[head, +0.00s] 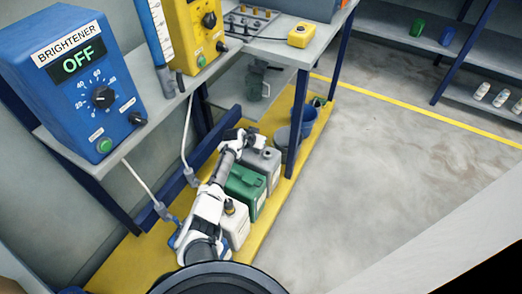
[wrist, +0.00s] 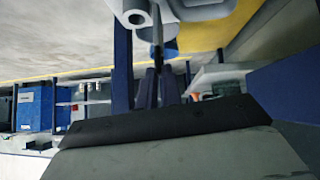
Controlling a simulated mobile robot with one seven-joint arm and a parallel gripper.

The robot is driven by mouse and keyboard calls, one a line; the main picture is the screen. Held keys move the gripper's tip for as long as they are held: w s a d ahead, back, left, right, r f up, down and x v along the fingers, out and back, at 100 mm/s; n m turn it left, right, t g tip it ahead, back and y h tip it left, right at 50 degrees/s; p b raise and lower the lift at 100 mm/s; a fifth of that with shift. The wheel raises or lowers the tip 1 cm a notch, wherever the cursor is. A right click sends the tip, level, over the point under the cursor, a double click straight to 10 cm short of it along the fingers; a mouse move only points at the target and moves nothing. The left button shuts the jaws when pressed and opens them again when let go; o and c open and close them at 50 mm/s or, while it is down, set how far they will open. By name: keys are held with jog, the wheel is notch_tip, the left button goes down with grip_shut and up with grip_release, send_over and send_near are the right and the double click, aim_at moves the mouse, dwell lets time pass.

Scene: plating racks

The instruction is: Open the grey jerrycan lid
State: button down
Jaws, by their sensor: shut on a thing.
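The grey jerrycan (head: 272,171) stands upright in the row of cans on the yellow floor strip, beyond the green can. My gripper (head: 252,139) is at the top of this grey can, on its far left side in the head view. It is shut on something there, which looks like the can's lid. The lid itself is mostly hidden behind my gripper, and I cannot tell whether it is lifted or turned.
A green jerrycan (head: 244,187) and a white jerrycan (head: 237,228) stand nearer, beside my arm. The bench leg (head: 298,125) is close on the right, with the bench above. The floor (head: 370,140) to the right is clear.

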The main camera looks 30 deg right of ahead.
jog(key=shift+w+a+f+n+g+h+b, duration=0.25)
jog(key=shift+w+a+n+g+h+b, duration=0.25)
jog(key=shift+b, duration=1.25)
jog(key=shift+w+a+f+n+g+h+b, duration=0.25)
jog(key=shift+w+g+b, duration=0.3)
jog(key=shift+b, duration=1.2)
jog(key=shift+r, duration=0.1)
jog(key=c, duration=1.6)
grip_release()
jog(key=shift+w, duration=0.1)
jog(key=shift+o, duration=0.2)
jog(key=shift+a+r, duration=0.15)
jog(key=p+v, duration=0.1)
jog(key=v, duration=1.2)
jog(key=shift+a+p, duration=0.3)
jog(key=shift+p, duration=0.1)
